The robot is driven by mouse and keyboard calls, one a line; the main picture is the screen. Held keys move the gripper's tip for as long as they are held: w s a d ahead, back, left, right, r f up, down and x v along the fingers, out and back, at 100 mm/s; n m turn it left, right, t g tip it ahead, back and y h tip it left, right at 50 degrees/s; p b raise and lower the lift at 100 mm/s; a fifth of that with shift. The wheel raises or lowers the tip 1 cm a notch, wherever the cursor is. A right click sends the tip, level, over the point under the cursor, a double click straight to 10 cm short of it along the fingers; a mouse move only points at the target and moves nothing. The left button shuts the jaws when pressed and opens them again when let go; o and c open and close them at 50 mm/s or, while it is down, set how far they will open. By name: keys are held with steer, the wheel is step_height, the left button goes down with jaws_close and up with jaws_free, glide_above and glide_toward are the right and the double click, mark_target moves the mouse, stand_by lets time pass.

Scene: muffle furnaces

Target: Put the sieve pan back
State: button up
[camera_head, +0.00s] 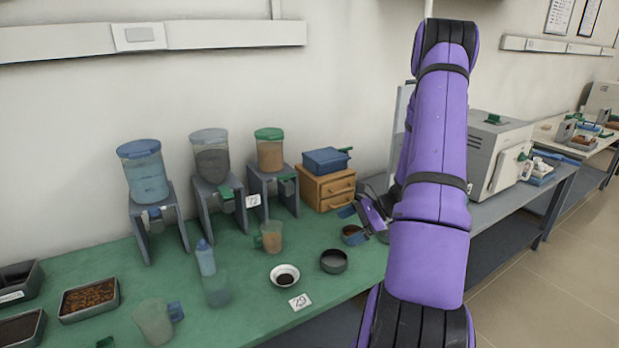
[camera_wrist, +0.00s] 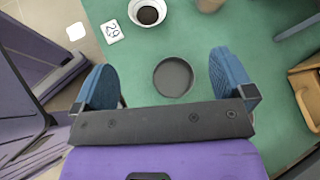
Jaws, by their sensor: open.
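A dark, shallow round pan (camera_head: 334,261), apparently the sieve pan, lies on the green bench top, right of a white bowl. It looks empty in the wrist view (camera_wrist: 173,77), between my two blue finger pads. My gripper (camera_head: 364,222) is open and empty, above the bench and to the right of this pan in the head view.
The white bowl (camera_head: 285,275) holds dark material, near a card marked 29 (camera_head: 300,301). A jug (camera_head: 271,236), a bottle (camera_head: 205,258) and a beaker (camera_head: 216,288) stand left. A wooden drawer box (camera_head: 327,187) with a blue container (camera_head: 326,160) stands behind. Dispensers (camera_head: 143,172) line the wall.

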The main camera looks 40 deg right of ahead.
steer(key=a+r+n+g+h, duration=0.3)
steer(key=a+r+n+g, duration=0.3)
steer(key=a+r+n, duration=1.1)
steer(key=s+a+r+n+t+h, duration=0.3)
steer(key=s+a+r+n+h, duration=0.2)
steer(key=s+a+r, duration=0.9)
step_height(320, 180, up, 2)
steer(key=shift+a+r+n+t+h, duration=0.1)
steer(key=shift+a+n+t+h, duration=0.2)
steer(key=shift+n, duration=0.5)
